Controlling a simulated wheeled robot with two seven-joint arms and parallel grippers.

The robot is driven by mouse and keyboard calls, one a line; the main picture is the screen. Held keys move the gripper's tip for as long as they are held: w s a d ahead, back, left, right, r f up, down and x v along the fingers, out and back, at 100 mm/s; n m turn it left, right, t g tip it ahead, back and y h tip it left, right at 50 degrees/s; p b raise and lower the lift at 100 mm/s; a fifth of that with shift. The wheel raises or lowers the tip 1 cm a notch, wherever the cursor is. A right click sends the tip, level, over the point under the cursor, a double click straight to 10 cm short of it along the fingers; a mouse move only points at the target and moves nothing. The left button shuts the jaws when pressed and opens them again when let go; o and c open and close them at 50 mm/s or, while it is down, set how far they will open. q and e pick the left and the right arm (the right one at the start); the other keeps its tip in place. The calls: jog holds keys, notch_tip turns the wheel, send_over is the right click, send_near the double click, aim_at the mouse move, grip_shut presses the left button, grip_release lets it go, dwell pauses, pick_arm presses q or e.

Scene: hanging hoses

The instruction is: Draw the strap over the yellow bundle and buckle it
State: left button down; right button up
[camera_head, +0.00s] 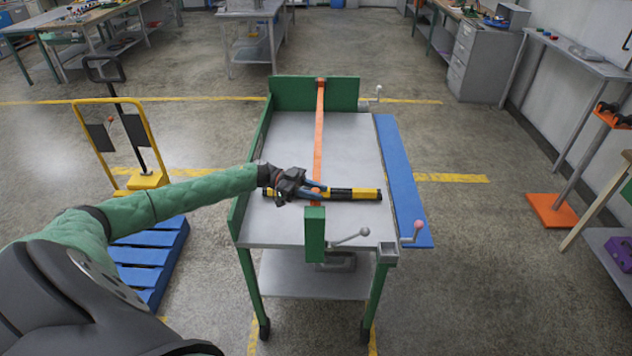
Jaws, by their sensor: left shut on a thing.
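A yellow and black bundle (355,194) lies crosswise on the grey top of a green-framed cart (285,228). An orange strap (319,130) runs from the green back panel straight toward the front, reaching the bundle. A short orange piece shows in front of the bundle, by the green front block (315,232). My left gripper (318,187) comes in from the left, low over the bundle, shut on the orange strap. The gripper hides part of the bundle and the strap there. I cannot make out a buckle clearly. My right gripper is not in view.
Lever handles (350,237) stick out at the cart's front right. A blue board (402,180) lies along its right side. A yellow-framed trolley (150,180) and blue pallet (150,255) stand left. Workbenches line the back and right. Open floor surrounds the cart.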

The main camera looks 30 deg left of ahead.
pick_arm(q)
jog(key=shift+s+d, duration=0.35)
jog(key=shift+s, duration=0.25)
jog(key=shift+s+d, duration=0.3)
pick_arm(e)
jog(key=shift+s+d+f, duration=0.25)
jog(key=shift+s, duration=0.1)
pick_arm(q)
jog(key=shift+a+f, duration=0.1)
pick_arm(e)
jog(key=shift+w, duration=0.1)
pick_arm(q)
jog(key=c, duration=1.5)
grip_release()
jog(key=o, duration=0.3)
jog(key=shift+s, duration=0.15)
jog(key=shift+o, duration=0.2)
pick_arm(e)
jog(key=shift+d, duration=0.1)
